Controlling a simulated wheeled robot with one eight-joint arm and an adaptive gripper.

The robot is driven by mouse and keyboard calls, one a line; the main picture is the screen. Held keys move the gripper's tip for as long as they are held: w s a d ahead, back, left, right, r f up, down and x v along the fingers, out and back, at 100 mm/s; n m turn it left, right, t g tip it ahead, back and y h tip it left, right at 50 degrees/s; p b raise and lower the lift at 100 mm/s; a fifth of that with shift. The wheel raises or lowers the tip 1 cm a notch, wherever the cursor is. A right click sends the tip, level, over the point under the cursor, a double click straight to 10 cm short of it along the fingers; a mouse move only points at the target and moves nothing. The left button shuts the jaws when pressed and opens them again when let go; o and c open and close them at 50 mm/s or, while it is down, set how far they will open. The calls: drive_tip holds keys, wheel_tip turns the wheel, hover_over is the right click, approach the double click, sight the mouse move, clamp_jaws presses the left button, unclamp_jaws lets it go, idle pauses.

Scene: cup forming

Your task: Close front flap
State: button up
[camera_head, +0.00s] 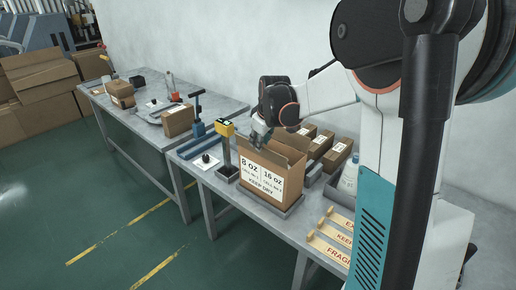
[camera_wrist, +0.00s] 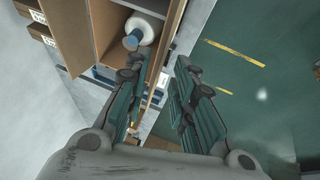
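An open cardboard carton (camera_head: 262,184) printed "8 OZ", "16 OZ" and "KEEP DRY" stands upright on the near workbench. Raised cardboard shows along its back and right side. My gripper (camera_head: 258,136) is at the carton's top left edge in the head view, where its fingers are small and partly hidden. In the wrist view my gripper (camera_wrist: 158,98) is open, with a finger on each side of a narrow cardboard strip (camera_wrist: 170,50), likely the front flap. I cannot tell whether the fingers touch it. A white item with a blue end (camera_wrist: 139,33) shows inside the carton.
A yellow-topped post (camera_head: 226,130) stands close left of the carton. Smaller boxes (camera_head: 322,145) sit behind it to the right. Lettered tan strips (camera_head: 330,238) lie at the bench's right. Green floor (camera_head: 130,200) is open in front.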

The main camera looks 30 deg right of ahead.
drive_tip(key=shift+b+x, duration=0.35)
drive_tip(key=shift+x, duration=1.4)
clamp_jaws()
